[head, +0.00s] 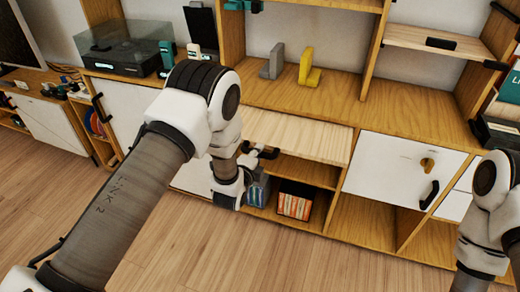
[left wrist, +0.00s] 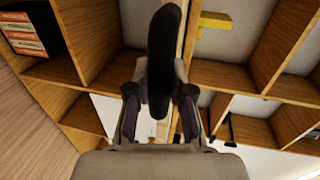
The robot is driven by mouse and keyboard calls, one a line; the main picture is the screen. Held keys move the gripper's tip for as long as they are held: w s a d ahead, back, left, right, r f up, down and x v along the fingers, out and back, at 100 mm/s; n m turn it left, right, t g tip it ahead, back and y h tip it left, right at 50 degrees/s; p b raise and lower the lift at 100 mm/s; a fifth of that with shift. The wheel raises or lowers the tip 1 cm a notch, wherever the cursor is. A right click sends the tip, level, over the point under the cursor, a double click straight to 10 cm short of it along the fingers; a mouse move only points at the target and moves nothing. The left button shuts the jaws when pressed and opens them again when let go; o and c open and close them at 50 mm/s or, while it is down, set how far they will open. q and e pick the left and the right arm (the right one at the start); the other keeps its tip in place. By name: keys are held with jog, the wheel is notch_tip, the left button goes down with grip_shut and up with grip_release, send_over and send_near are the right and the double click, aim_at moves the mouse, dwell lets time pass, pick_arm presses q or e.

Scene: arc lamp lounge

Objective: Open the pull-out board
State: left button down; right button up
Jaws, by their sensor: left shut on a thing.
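The pull-out board (head: 300,135) is a pale wood panel below the cabinet's counter in the head view. It sticks out over the open compartments beneath it. Its black handle (head: 268,153) is on the front edge, towards the left end. My left gripper (head: 250,156) is at this handle, partly hidden by my own wrist. In the left wrist view the dark handle (left wrist: 164,60) stands between the two fingers of my left gripper (left wrist: 160,110), which is shut on it. My right arm shows at the right edge of the head view, but its gripper is not visible.
A second pale board (head: 415,38) with a black handle is higher up at right. Books (head: 295,202) stand in a compartment below. The wooden floor (head: 190,250) in front is clear.

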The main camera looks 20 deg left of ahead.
pick_arm(q)
jog(key=shift+s, duration=0.75)
pick_arm(e)
jog(key=shift+s, duration=0.4)
pick_arm(q)
jog(key=c, duration=1)
grip_release()
jog(key=shift+a, duration=0.1)
jog(key=v, duration=1.2)
